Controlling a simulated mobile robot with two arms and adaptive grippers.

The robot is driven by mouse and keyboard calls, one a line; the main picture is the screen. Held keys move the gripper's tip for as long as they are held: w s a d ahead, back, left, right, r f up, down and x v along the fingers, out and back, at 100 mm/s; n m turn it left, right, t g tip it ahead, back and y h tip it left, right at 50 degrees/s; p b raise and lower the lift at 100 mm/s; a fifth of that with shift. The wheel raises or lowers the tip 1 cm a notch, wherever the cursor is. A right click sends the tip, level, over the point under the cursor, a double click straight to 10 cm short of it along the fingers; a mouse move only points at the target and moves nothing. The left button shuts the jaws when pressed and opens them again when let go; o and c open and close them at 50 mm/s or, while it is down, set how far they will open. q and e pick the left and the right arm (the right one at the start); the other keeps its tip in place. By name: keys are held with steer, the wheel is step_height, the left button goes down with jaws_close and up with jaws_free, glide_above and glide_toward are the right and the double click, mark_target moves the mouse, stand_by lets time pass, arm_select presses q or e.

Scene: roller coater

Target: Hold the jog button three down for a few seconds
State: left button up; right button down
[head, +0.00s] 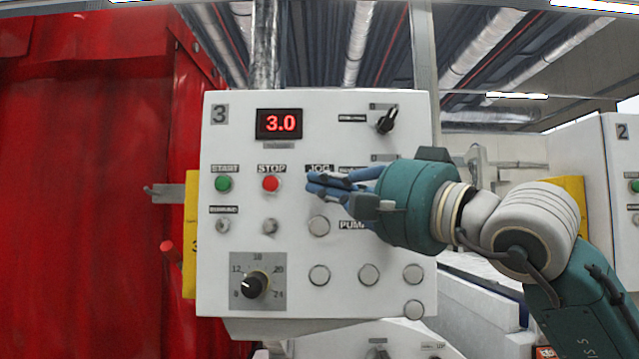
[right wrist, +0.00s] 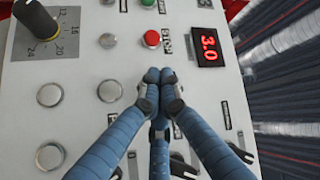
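The white control panel (head: 340,255) marked 3 has a red display (head: 279,124) reading 3.0. It also shows in the right wrist view (right wrist: 70,125). A "JOG" label (head: 319,168) sits to the right of the "STOP" label, and my fingers cover the spot below it, so the jog button is hidden. My right gripper (head: 317,184) reaches in from the right with its blue fingertips at that spot. In the right wrist view its fingertips (right wrist: 158,76) are together with nothing seen between them. I cannot tell whether they touch or press the button. My left gripper is out of view.
A green start button (head: 223,183) and a red stop button (head: 271,184) sit left of my fingertips. A black dial (head: 255,285) is lower left and a black switch (head: 386,122) upper right. Panel 2 (head: 590,170) stands at the right, a red curtain (head: 90,180) at the left.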

steer(key=shift+f, duration=0.1)
stand_by(0.7)
steer(key=shift+s+b, duration=0.6)
steer(key=shift+s, duration=0.1)
steer(key=shift+s, duration=0.1)
steer(key=s+b, duration=0.2)
steer(key=s, duration=0.3)
stand_by(0.5)
